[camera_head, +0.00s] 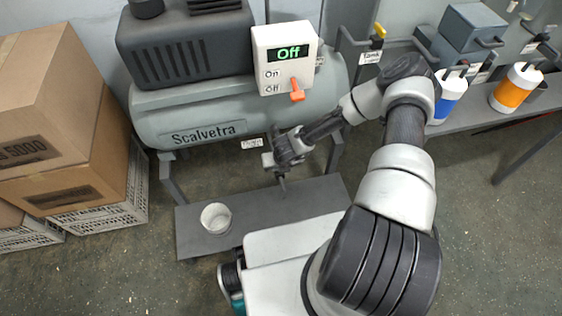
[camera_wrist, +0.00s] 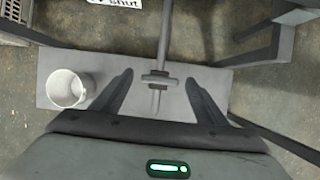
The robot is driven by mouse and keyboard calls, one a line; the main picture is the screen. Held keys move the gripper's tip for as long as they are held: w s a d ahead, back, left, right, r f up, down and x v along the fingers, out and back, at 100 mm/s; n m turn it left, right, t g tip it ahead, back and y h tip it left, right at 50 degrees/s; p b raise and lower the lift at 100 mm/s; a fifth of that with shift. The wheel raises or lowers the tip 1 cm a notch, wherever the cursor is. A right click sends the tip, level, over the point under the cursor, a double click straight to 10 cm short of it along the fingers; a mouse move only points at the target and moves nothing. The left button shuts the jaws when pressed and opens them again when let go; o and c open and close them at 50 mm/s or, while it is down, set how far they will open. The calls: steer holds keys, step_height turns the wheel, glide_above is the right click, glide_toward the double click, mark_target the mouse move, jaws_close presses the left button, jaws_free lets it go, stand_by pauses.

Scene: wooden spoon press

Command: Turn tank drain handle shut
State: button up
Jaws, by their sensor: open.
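The grey-green tank (camera_head: 200,115) marked Scalvetra stands at the back. In the wrist view a grey pipe (camera_wrist: 165,35) comes in from the top, and a short crossbar handle (camera_wrist: 158,78) sits across it. My gripper (camera_wrist: 159,84) is open, with one finger on each side of the crossbar; I see no clear contact. In the head view my gripper (camera_head: 283,172) is below the tank's right part, and the handle cannot be made out there. A label (camera_wrist: 122,3), partly cut off, reads "Shut".
A white cup-like container (camera_head: 216,217) stands on the grey plate (camera_head: 255,207) below the tank. The control box (camera_head: 284,55) shows "Off", with an orange lever (camera_head: 297,90). Cardboard boxes (camera_head: 65,120) stand at left; a bench (camera_head: 490,108) with bottles is at right.

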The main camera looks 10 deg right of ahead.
steer(key=p+v, duration=0.4)
steer(key=v, duration=1.3)
steer(key=shift+p, duration=0.35)
